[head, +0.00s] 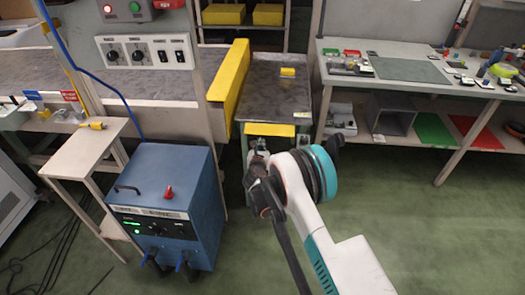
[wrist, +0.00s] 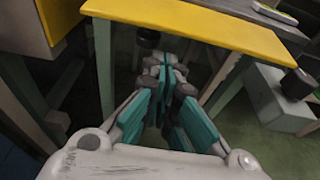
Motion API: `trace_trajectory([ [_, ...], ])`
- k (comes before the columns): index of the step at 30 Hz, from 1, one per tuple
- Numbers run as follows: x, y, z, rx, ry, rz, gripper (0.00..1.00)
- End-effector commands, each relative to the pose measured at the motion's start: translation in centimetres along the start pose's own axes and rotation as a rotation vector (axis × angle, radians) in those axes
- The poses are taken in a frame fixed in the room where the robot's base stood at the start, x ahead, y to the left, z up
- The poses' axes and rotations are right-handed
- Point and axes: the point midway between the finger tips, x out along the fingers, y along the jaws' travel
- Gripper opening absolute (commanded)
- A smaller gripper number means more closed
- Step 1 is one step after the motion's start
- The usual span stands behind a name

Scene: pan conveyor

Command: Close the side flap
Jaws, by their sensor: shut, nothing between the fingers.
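A yellow flap (head: 270,130) sticks out roughly level from the near edge of the grey metal-topped table (head: 262,104). It also shows as a broad yellow panel across the top of the wrist view (wrist: 200,24). My gripper (head: 257,152) is just below and in front of the flap in the head view, partly hidden by my own arm. In the wrist view my gripper (wrist: 165,62) has its fingers together and empty, under the flap's near edge. I cannot tell whether the fingertips touch the flap.
A tall yellow barrier (head: 229,82) lines the table's left side, beside the conveyor (head: 145,82). A blue power unit (head: 165,205) stands at left on the floor. A workbench (head: 410,80) with shelves stands at right. Green floor (head: 400,215) is open at right.

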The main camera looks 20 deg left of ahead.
Motion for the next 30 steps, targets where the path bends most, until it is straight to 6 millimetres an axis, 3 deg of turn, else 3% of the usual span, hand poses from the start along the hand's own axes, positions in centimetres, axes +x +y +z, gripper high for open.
trace_trajectory([
  [9,-0.4,0.1,1.9,-0.001,0.0,0.005,0.0],
  [20,-0.5,0.1,2.0,-0.002,0.003,0.005,0.0],
  [30,-2.1,0.6,2.0,-0.002,0.088,0.005,0.0],
])
